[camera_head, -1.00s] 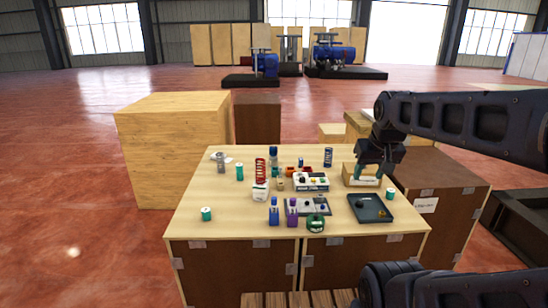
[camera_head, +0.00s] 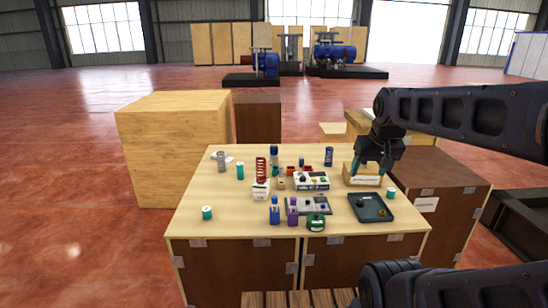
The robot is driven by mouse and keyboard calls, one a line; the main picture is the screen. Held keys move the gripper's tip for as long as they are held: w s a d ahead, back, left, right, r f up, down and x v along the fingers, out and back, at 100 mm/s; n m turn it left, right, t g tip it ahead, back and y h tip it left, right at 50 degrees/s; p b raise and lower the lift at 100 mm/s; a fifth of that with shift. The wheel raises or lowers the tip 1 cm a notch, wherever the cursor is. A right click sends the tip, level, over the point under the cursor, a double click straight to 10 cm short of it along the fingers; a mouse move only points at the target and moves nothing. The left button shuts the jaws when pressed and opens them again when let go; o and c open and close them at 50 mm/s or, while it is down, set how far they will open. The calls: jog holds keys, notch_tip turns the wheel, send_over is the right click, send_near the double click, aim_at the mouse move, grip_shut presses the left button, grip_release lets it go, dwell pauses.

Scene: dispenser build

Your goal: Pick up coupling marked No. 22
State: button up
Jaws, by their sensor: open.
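My gripper (camera_head: 371,167) is open at the right side of the table, with its teal fingertips over or just behind a small tan box (camera_head: 364,180) with a white label. I cannot tell whether the fingers touch the box, and nothing shows held between them. No marking No. 22 can be read at this size, so I cannot tell which part is the coupling. Small parts lie on a white tray (camera_head: 311,187) and a grey tray (camera_head: 293,210) in the middle of the table, left of my gripper. The inside of the tan box is largely hidden.
The wooden table (camera_head: 235,215) also holds a dark tray (camera_head: 357,213), a red spring (camera_head: 261,165), blue (camera_head: 275,217) and purple (camera_head: 293,217) bottles, a green roll (camera_head: 316,223) and teal cylinders (camera_head: 207,213). A brown box (camera_head: 440,180) stands close on the right. The table's front left is mostly clear.

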jog(key=w+a+r+m, duration=0.1)
jog(key=w+r, duration=0.1)
jog(key=w, duration=0.5)
jog(key=w+a+r, duration=0.1)
jog(key=w+r, duration=0.2)
jog(key=w, duration=0.3)
jog(key=m+h, duration=0.1)
jog(key=m, duration=0.2)
send_over(274, 145)
jog(key=s+a, duration=0.2)
jog(key=s, duration=0.2)
notch_tip(274, 145, down, 16)
jog(key=x, duration=0.5)
jog(key=shift+w+d+f, duration=0.2)
jog(key=shift+d+f, duration=0.05)
jog(key=shift+d, duration=0.2)
jog(key=shift+d+x, duration=0.2)
jog(key=shift+x, duration=2.4)
jog(key=shift+w+r, duration=0.1)
jog(key=shift+r, duration=0.05)
jog(key=shift+c, duration=0.5)
grip_shut()
